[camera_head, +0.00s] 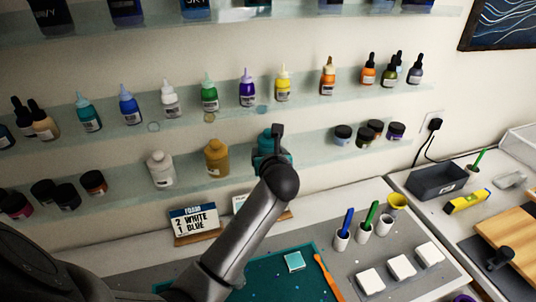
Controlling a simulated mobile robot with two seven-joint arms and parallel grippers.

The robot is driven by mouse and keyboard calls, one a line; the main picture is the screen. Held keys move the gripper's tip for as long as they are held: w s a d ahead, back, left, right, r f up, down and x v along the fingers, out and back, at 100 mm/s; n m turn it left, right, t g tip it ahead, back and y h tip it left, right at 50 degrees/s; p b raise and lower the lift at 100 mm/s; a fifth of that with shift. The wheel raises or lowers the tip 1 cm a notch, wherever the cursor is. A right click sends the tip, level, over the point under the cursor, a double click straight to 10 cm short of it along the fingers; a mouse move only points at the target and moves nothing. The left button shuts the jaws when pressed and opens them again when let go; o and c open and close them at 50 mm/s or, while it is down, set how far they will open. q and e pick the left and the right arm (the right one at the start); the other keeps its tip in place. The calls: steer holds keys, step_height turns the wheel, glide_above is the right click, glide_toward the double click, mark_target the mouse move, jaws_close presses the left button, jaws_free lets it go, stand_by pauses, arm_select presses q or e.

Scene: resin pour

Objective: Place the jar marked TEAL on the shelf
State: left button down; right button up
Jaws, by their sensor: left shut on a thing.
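My left gripper (273,155) is shut on a teal jar (265,141) at the lower glass shelf (315,152). The jar is mostly hidden behind the gripper, and no label on it can be read. It appears upright, in the gap between an ochre bottle (217,158) and a group of small dark-lidded jars (374,126). I cannot tell whether its base touches the shelf. My left arm reaches up from the bottom left. My right gripper is not in view.
A white bottle (160,168) stands left of the ochre one. Dropper bottles line the shelf above (190,112). On the bench below are a FOAM card (194,221), pen cups (363,233), white blocks (401,266) and a teal mat (270,282).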

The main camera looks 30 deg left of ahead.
arm_select(q)
steer(key=shift+w+a+f, duration=0.1)
steer(key=shift+f, duration=0.05)
jaws_free()
steer(key=shift+f, duration=0.2)
steer(key=shift+r, duration=0.15)
steer(key=p+v, duration=0.1)
steer(key=v, duration=1.1)
